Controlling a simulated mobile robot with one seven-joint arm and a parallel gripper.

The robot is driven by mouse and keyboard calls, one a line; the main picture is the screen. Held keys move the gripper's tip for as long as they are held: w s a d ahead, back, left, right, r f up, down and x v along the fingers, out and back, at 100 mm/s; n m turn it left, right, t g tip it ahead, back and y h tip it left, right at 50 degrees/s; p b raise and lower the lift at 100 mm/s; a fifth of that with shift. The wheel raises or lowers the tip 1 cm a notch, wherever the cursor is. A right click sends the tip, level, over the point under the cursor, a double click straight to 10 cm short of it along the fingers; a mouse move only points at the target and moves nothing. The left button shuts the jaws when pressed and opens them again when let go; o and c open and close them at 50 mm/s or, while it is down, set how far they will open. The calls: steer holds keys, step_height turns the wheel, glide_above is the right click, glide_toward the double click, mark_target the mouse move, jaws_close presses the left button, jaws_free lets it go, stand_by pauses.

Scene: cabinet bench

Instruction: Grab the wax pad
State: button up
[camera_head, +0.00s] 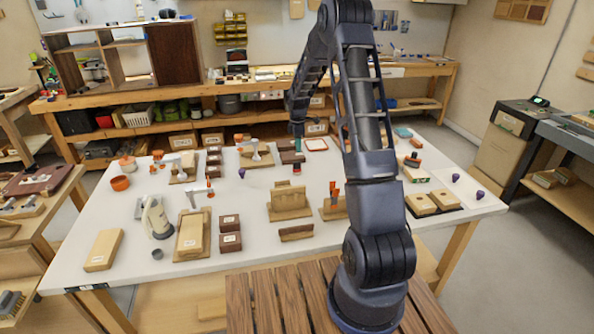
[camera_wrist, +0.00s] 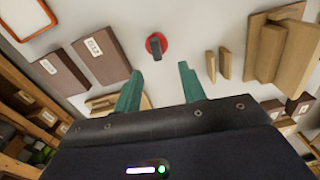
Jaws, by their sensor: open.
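A round red pad with a dark upright grip (camera_wrist: 155,44) stands on the white bench top in the wrist view. It may be the wax pad, though no label shows. In the head view my gripper (camera_head: 297,144) is over the back middle of the bench, near dark brown boxes.
Dark brown labelled boxes (camera_wrist: 99,55) stand left of the pad in the wrist view. Thin wooden strips (camera_wrist: 224,63) and a stepped wooden block (camera_wrist: 270,50) stand to its right. A red-rimmed tray (camera_head: 316,144) lies farther back. Bare white bench top surrounds the pad.

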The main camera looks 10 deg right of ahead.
glide_above(297, 162)
steer(key=f, duration=0.5)
steer(key=shift+s, duration=0.25)
steer(key=shift+w+f, duration=0.2)
steer(key=shift+f, duration=1.25)
steer(key=shift+w+f, duration=0.2)
steer(key=shift+f, duration=1.2)
steer(key=shift+c, duration=0.2)
jaws_close()
